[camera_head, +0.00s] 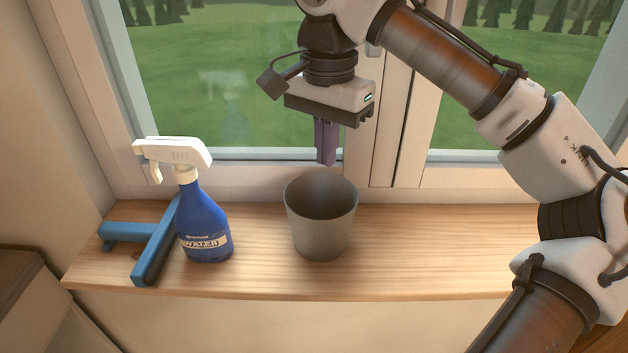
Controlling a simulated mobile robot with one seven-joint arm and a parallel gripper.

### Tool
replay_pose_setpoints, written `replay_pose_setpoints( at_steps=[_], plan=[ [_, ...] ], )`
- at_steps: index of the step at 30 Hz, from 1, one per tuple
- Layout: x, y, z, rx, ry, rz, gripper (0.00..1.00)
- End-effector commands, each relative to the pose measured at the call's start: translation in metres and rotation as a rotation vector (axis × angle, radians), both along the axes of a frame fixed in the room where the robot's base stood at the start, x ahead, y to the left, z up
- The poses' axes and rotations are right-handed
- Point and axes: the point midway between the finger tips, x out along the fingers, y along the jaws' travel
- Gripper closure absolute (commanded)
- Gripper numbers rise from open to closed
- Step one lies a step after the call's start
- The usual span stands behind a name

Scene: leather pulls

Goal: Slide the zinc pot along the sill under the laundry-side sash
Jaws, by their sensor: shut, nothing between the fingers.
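The zinc pot (320,226) is a grey, open-topped, tapered pot. It stands upright on the wooden sill (430,250), near the middle of the picture, and looks empty as far as I can see into it. My gripper (326,160) points down with its fingers shut and nothing in them. In the picture its fingertips show just above the far rim of the pot; I cannot tell from this view whether they are over the pot or behind it. The window sash (236,155) rises behind the pot, with a second pane to the right.
A blue spray bottle (204,222) with a white trigger head stands left of the pot. A blue T-shaped squeegee (154,249) lies beside it at the sill's left end. The sill right of the pot is clear. My arm spans the right side.

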Motion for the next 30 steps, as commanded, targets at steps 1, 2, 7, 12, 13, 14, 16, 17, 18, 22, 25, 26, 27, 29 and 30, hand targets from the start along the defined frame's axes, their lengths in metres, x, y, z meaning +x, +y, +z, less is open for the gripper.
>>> replay_pose_setpoints(
  at_steps=[1,2,7,12,13,14,16,17,18,22,25,26,27,29,30],
  plan=[
    [0.000,0.000,-0.004,0.000,0.001,0.000,1.00],
    [0.000,0.000,-0.007,0.000,0.001,0.000,1.00],
    [-0.001,-0.001,-0.034,0.000,0.001,0.001,1.00],
    [-0.001,0.000,-0.072,0.001,0.003,0.002,1.00],
    [-0.001,0.000,-0.078,0.002,0.002,0.002,1.00],
    [-0.001,0.000,-0.084,0.000,0.002,0.002,1.00],
    [-0.001,0.000,-0.098,0.001,0.002,0.002,1.00],
    [-0.005,0.003,-0.096,-0.001,-0.002,0.005,1.00],
    [-0.011,0.007,-0.094,-0.001,-0.003,0.005,1.00],
    [-0.024,0.017,-0.095,-0.001,-0.003,0.004,1.00],
    [-0.030,0.021,-0.097,0.001,-0.002,0.004,1.00],
    [-0.031,0.022,-0.097,0.001,-0.002,0.003,1.00],
    [-0.032,0.023,-0.097,0.001,-0.002,0.002,1.00],
    [-0.033,0.023,-0.097,0.002,-0.001,0.002,1.00],
    [-0.033,0.023,-0.098,0.002,-0.001,0.002,1.00]
  ],
)
